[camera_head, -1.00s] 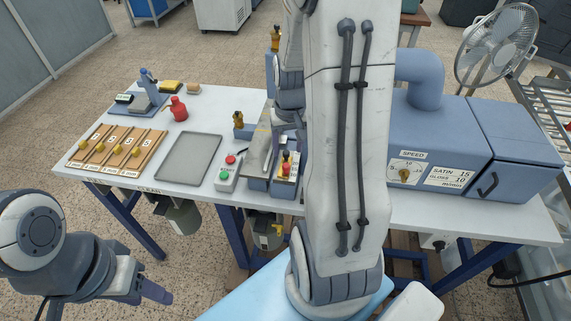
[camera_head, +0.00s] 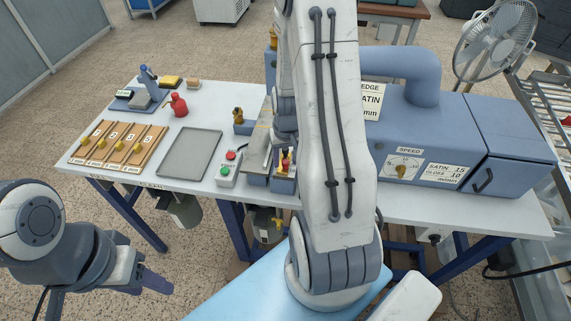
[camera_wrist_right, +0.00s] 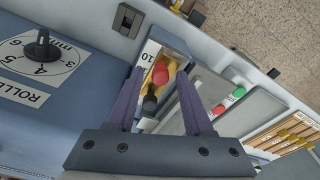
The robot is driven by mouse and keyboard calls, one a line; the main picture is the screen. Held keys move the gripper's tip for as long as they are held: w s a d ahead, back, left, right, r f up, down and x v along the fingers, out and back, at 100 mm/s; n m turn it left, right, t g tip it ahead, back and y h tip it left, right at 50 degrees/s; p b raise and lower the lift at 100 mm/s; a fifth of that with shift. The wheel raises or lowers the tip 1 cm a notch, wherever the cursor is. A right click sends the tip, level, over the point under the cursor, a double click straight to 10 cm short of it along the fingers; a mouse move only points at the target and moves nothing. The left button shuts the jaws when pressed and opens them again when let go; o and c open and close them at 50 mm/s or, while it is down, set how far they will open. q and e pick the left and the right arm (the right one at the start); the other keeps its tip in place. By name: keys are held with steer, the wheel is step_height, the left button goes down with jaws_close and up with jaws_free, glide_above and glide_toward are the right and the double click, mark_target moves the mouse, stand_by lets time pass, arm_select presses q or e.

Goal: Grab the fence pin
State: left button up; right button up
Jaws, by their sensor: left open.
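A red knob, likely the fence pin (camera_wrist_right: 160,73), stands on a small labelled plate in the right wrist view, with a black knob (camera_wrist_right: 150,102) close by. The red knob also shows in the head view (camera_head: 285,164), at the front of the blue machine. My right gripper (camera_wrist_right: 163,82) is open, its two purple fingers on either side of the knobs in the picture. I cannot tell whether they touch. In the head view my right arm hides much of that area. My left gripper (camera_head: 148,284) is open and empty, low in front of the table.
A switch box (camera_head: 229,169) with red and green buttons stands left of the pin. The big blue machine (camera_head: 440,140) fills the right side.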

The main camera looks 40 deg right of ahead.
jaws_close()
steer(key=shift+r, duration=0.15)
